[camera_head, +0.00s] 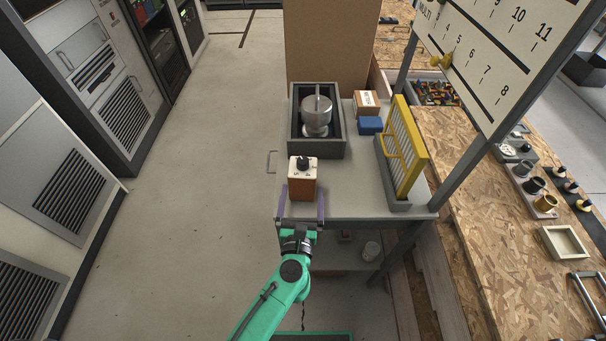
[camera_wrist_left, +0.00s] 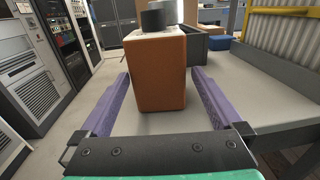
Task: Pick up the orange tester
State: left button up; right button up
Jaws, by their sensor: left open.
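The orange tester (camera_head: 302,186) is a small upright box with a white top panel and a black knob. It stands near the front left edge of the grey table (camera_head: 345,190). My left gripper (camera_head: 301,203) is open at the table's front edge, with its purple fingers on either side of the tester. In the left wrist view, the tester (camera_wrist_left: 157,75) stands between the two fingers (camera_wrist_left: 157,100), with a visible gap on each side. My right gripper is not in view.
Behind the tester, a grey open box (camera_head: 317,147) holds a metal pot-like part (camera_head: 317,115). A numbered board (camera_head: 500,50) rises at upper right. The floor at left is clear.

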aim_at(303, 175)
pick_arm(q)
jog(key=w+p, duration=0.1)
jog(key=w, duration=0.4)
jog(key=shift+w+d+r, duration=0.1)
jog(key=shift+w, duration=0.25)
jog(key=shift+s, duration=0.1)
jog(key=c, duration=1.5)
notch_tip(303, 175, up, 20)
jog(key=p, duration=1.1)
notch_tip(303, 175, down, 19)
jog(key=b, duration=1.6)
